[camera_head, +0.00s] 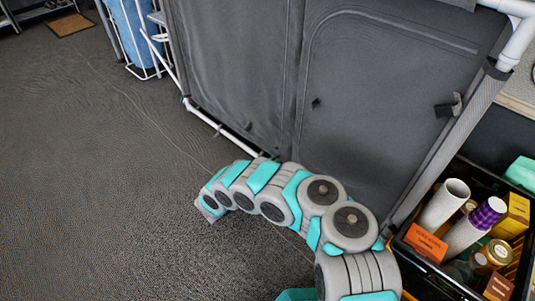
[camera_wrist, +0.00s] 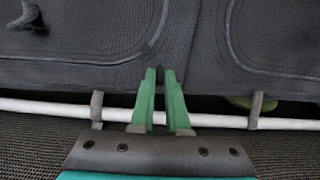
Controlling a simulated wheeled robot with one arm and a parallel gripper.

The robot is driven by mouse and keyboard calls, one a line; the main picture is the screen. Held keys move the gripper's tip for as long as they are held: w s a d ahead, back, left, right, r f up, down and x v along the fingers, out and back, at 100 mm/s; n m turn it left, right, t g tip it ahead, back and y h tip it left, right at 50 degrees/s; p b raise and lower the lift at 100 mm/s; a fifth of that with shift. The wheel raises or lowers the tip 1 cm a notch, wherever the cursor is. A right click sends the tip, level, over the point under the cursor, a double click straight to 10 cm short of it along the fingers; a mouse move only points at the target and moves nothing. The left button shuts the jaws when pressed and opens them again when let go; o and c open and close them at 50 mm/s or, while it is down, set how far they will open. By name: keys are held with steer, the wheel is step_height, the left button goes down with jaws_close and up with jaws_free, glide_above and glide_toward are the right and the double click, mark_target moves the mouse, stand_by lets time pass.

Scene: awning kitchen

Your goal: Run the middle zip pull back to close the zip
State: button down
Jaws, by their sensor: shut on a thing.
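The dark grey fabric front (camera_head: 235,60) fills the upper part of the head view, with a middle seam running down between two panels. In the wrist view the fabric (camera_wrist: 100,60) hangs above a white tube (camera_wrist: 50,108). My gripper (camera_wrist: 160,73) points at the lower end of the middle seam, its two green fingers nearly together. A small dark piece, seemingly the middle zip pull (camera_wrist: 160,70), sits between the fingertips. The fingers hide most of it.
A black crate (camera_head: 428,264) with cups, tubes and boxes stands at the right, close to my arm. A white tube frame (camera_head: 225,133) runs along the fabric's bottom. A dark tab (camera_wrist: 28,17) hangs at the upper left of the wrist view. The floor at left is clear.

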steer(key=shift+f, duration=0.65)
steer(key=shift+f, duration=0.1)
steer(key=c, duration=0.9)
jaws_free()
steer(key=p+v, duration=0.1)
steer(key=v, duration=0.6)
steer(key=shift+s+a, duration=0.3)
